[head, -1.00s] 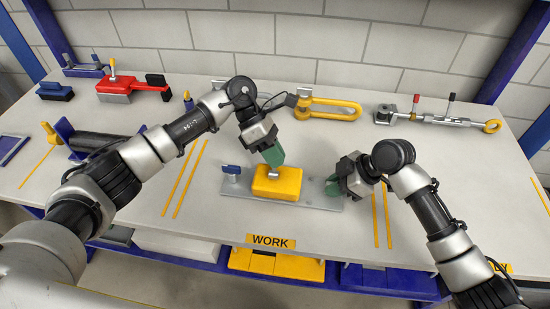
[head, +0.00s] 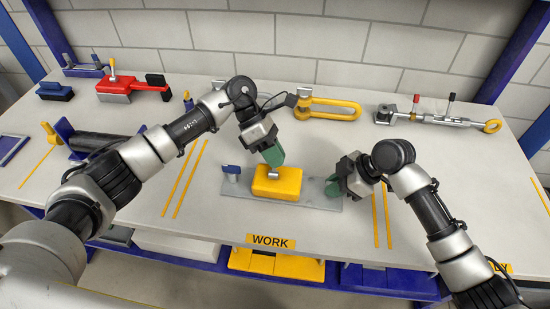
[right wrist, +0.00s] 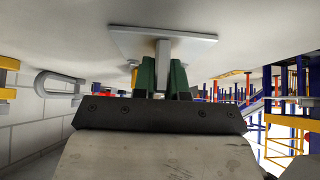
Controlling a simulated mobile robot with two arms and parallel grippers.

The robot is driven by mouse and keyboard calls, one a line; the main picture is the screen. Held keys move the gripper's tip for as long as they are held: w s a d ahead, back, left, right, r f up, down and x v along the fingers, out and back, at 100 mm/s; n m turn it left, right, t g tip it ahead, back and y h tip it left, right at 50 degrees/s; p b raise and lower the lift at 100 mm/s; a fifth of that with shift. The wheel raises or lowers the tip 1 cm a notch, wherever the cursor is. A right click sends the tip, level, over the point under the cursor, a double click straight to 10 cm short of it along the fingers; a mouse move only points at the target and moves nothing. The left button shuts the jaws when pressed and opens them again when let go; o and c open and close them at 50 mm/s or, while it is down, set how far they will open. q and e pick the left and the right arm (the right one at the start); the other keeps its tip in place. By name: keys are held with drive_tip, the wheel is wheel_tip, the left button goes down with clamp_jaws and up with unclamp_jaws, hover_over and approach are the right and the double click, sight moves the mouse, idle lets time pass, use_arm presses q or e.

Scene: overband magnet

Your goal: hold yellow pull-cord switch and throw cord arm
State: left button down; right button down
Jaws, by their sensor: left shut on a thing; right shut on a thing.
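The yellow pull-cord switch (head: 277,184) sits on a flat grey plate (head: 312,202) at the middle of the bench. A small blue-topped part (head: 231,170) stands by the plate's left end. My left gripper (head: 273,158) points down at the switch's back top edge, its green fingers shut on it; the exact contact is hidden. My right gripper (head: 334,187) is low at the plate's right end. In the right wrist view its green fingers (right wrist: 162,78) are shut on a grey upright bar (right wrist: 162,55), with a grey plate (right wrist: 165,43) behind. I cannot tell whether this bar is the cord arm.
Along the back lie a red block device (head: 130,88), a yellow loop (head: 330,110) and a rod assembly with a yellow eye (head: 440,118). A black roller (head: 95,142) lies at left. A WORK label (head: 270,241) marks the front edge.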

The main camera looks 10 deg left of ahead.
use_arm(q)
drive_tip(key=shift+s+r+m+t, duration=0.15)
drive_tip(key=shift+s+m+t, duration=0.2)
drive_tip(key=shift+t, duration=0.45)
drive_tip(key=shift+s+r+m+t, duration=0.1)
drive_tip(key=shift+s+m+t, duration=0.25)
drive_tip(key=shift+t, duration=0.45)
